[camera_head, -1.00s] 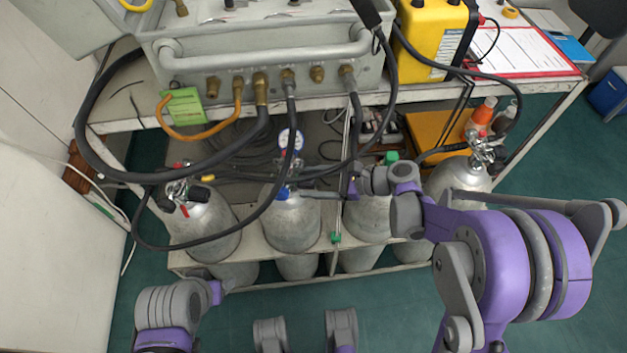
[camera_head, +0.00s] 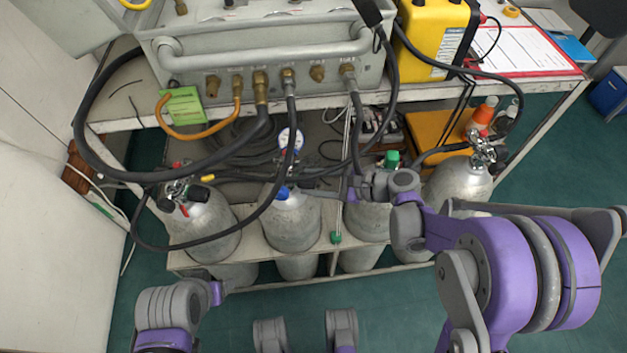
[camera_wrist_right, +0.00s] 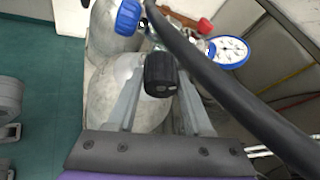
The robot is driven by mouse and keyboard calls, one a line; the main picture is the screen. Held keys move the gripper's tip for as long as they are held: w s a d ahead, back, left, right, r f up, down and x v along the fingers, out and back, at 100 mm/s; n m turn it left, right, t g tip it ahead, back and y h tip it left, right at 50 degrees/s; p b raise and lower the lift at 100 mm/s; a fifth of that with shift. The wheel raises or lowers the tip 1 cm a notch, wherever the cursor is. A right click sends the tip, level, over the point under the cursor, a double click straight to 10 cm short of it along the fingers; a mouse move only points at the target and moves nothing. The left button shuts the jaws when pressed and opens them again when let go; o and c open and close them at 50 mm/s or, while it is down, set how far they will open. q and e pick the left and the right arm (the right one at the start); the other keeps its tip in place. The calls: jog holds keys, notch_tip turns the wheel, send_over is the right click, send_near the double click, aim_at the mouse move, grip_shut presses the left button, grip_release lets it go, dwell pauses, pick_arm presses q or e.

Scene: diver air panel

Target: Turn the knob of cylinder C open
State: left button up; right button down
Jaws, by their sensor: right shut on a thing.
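My right gripper (camera_wrist_right: 160,78) is shut on a black ribbed knob (camera_wrist_right: 159,68), with one finger on each side of it in the right wrist view. The knob sits above a grey cylinder (camera_wrist_right: 106,98). In the head view the right gripper (camera_head: 322,186) reaches leftward over the middle of the cylinder row, and the gripped knob is hard to make out. No letter on any cylinder is readable, so I cannot tell which is C. My left gripper (camera_head: 222,288) is low at the left, apart from the cylinders; its fingers are unclear.
A blue cap (camera_wrist_right: 128,17) and a blue-rimmed gauge (camera_wrist_right: 230,52) are close to the knob. A black hose (camera_wrist_right: 205,75) passes just beside it. Other cylinders stand left (camera_head: 208,228) and right (camera_head: 458,182). The panel (camera_head: 270,65) is behind, above the row.

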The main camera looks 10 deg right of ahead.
jog(key=shift+n+t+b, duration=0.5)
jog(key=shift+n+t, duration=0.5)
jog(key=shift+n, duration=0.5)
jog(key=shift+c, duration=1.5)
grip_release()
jog(key=shift+d, duration=0.15)
jog(key=p+v, duration=0.1)
jog(key=v, duration=0.9)
jog(key=shift+s+d+p, duration=0.2)
jog(key=shift+s+p, duration=0.05)
jog(key=shift+p, duration=0.1)
